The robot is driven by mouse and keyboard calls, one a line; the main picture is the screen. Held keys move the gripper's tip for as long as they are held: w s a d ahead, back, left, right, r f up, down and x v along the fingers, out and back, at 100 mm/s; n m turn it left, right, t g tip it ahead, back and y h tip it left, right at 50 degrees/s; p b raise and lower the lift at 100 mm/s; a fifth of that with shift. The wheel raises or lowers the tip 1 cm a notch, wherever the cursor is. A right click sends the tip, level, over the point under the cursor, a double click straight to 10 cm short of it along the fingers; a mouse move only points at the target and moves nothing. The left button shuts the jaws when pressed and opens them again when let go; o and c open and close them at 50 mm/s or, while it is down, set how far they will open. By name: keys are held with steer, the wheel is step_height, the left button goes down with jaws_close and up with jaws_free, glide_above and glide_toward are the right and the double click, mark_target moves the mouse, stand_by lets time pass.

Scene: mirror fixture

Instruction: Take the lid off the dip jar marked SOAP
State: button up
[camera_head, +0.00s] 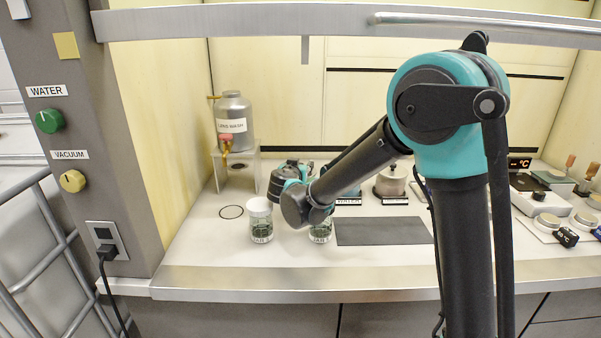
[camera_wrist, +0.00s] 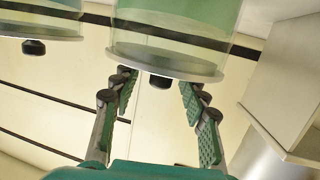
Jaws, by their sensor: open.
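In the wrist view, which looks upside down, a glass dip jar (camera_wrist: 175,45) with greenish contents fills the top middle. Its pale disc lid (camera_wrist: 185,66) carries a small black knob (camera_wrist: 160,82). My gripper (camera_wrist: 158,86) is open, with one finger on each side of the knob. I cannot tell whether either finger touches it. In the head view my wrist and gripper body (camera_head: 290,178) cover this area, so the fingertips and the jar there are hidden. No SOAP label is readable in either view.
A second lidded jar (camera_wrist: 40,20) stands beside it in the wrist view. A steel wash can (camera_head: 233,120) is behind left. A dark mat (camera_head: 383,231) lies bare.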

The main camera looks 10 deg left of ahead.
jaws_close()
stand_by(0.3)
